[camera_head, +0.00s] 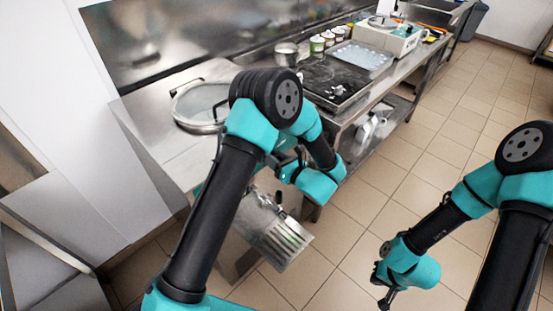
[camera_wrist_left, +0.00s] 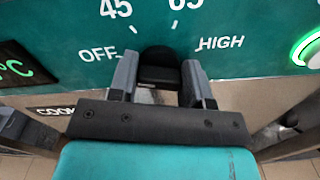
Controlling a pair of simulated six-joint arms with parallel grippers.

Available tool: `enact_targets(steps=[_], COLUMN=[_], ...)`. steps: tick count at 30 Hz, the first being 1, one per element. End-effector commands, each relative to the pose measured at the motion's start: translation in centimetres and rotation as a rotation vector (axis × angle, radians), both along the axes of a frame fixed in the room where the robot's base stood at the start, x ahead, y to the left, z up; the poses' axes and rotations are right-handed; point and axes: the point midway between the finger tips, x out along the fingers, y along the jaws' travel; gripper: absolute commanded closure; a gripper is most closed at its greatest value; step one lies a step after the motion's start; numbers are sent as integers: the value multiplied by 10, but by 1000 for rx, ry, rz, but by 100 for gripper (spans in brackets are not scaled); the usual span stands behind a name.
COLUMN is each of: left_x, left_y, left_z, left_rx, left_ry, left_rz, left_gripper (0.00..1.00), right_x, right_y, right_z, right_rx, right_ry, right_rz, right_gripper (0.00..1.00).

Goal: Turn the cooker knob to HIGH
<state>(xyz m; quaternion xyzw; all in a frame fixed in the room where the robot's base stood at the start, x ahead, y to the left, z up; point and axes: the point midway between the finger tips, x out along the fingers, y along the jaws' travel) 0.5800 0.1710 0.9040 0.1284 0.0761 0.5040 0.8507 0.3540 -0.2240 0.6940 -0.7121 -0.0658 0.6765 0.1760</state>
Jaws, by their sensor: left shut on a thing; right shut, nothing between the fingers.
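The dark cooker knob (camera_wrist_left: 160,62) is in the upper middle of the left wrist view, on a teal panel (camera_wrist_left: 240,20). White print on the panel reads OFF to the left of the knob, 45 and 65 above it, and HIGH to its right. My left gripper (camera_wrist_left: 160,85) is shut on the knob, a finger on each side. Which mark the knob points at I cannot tell. In the head view my left gripper (camera_head: 280,200) is at the cooker's front and its fingertips are hard to make out. My right gripper (camera_head: 386,297) is shut and empty above the floor.
A lit green button (camera_wrist_left: 306,50) and a green °C display (camera_wrist_left: 14,70) flank the knob. The cooker has a round lid (camera_head: 203,104) on top and a slatted metal part (camera_head: 285,240) below. A steel counter with tubs (camera_head: 317,44) runs behind. The tiled floor (camera_head: 345,245) is clear.

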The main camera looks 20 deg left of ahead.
Motion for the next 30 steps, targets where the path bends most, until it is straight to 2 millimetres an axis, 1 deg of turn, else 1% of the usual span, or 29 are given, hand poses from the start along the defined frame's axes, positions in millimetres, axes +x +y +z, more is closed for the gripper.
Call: enact_targets(steps=[5,11,30], left_x=[0,1,2], left_y=[0,-1,-1], left_z=[0,0,-2], left_rx=[36,103,391], left_ry=[66,188,713], left_rz=[0,0,0], left_gripper=[79,79,79], right_x=[0,0,0], right_y=[0,0,0], right_z=[0,0,0], right_rx=[0,0,0], right_ry=[0,0,0], right_rz=[0,0,0], right_gripper=[100,100,100])
